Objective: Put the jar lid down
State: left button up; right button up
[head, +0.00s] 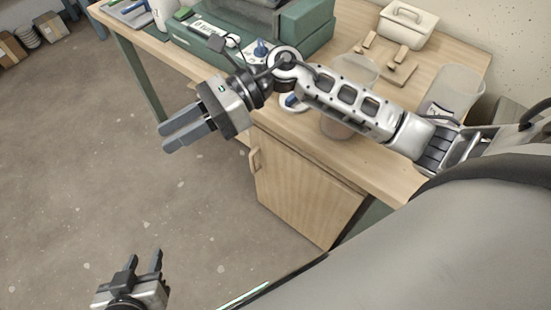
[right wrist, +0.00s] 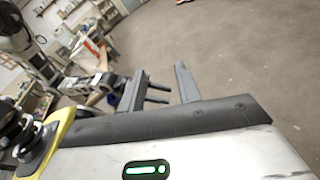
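My right gripper (head: 164,138) reaches across from the right, over the floor just off the table's front edge. Its two fingers are apart with nothing between them, which the right wrist view (right wrist: 158,82) also shows. My left gripper (head: 144,259) is low at the left over the floor, with fingers apart and empty. A small white round piece with blue on it (head: 292,103) lies on the table, partly behind my right arm. It may be the jar lid, but I cannot tell. Another blue-topped piece (head: 260,49) stands farther back.
The wooden table (head: 335,55) has a cabinet (head: 300,188) below. A lidded cream box (head: 407,25), wooden pieces (head: 396,70), a clear bucket (head: 454,92) and a green case (head: 305,25) stand on it. My right arm hides part of the top.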

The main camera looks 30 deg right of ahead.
jog(key=d+f+n+t+h, duration=0.3)
jog(key=n+t, duration=0.3)
jog(key=n, duration=0.5)
jog(key=w+d+f+n+t+h, duration=0.1)
jog(key=d+f+n+t+h, duration=0.3)
jog(key=n, duration=0.8)
jog(key=d+f+n+t+h, duration=0.1)
jog(key=d+n+t+h, duration=0.1)
jog(key=n+t, duration=0.7)
jog(key=s+d+f+m+g+h, duration=0.3)
jog(key=s+f+m+g, duration=0.4)
jog(key=s+f, duration=0.3)
notch_tip(320, 180, down, 2)
jog(key=shift+f+m+g+h, duration=0.2)
jog(key=shift+m+g+h, duration=0.15)
jog(key=shift+m, duration=0.45)
jog(key=shift+s, duration=0.25)
